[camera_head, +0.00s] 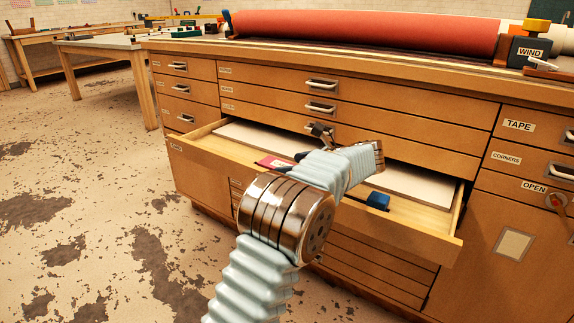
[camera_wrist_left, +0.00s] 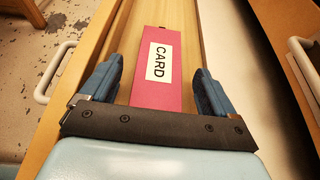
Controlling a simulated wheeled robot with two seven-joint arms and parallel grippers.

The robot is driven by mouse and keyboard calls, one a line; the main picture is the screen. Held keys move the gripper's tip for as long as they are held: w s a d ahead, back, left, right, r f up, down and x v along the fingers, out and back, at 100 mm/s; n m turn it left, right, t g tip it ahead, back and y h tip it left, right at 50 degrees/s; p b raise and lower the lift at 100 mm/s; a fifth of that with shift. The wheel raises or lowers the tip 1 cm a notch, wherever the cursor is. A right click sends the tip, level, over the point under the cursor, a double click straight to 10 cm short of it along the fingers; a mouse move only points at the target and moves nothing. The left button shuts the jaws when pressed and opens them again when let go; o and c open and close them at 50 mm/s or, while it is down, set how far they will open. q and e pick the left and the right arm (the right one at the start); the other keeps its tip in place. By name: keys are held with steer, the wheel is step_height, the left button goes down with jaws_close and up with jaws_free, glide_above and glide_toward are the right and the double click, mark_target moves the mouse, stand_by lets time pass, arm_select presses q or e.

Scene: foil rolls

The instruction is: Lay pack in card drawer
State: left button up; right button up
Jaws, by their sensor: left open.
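The pack (camera_wrist_left: 158,66), magenta with a white CARD label, lies flat in the open drawer (camera_head: 437,228), on the strip beside the front board. In the head view its red end (camera_head: 272,161) shows, the rest partly hidden by my gripper. The drawer holds pale sheets (camera_head: 262,140) behind the pack. My left gripper (camera_head: 302,150) is open above the drawer. In the left wrist view its blue fingers (camera_wrist_left: 158,82) stand on either side of the pack, with gaps to it. My right gripper is not in view.
A large red roll (camera_head: 365,32) lies on the cabinet top. Closed drawers (camera_head: 321,84) sit above the open one. The floor (camera_head: 90,200) at left is clear.

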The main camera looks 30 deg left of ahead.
arm_select(q)
steer(key=p+v, duration=0.1)
steer(key=v, duration=0.8)
steer(key=shift+d, duration=0.15)
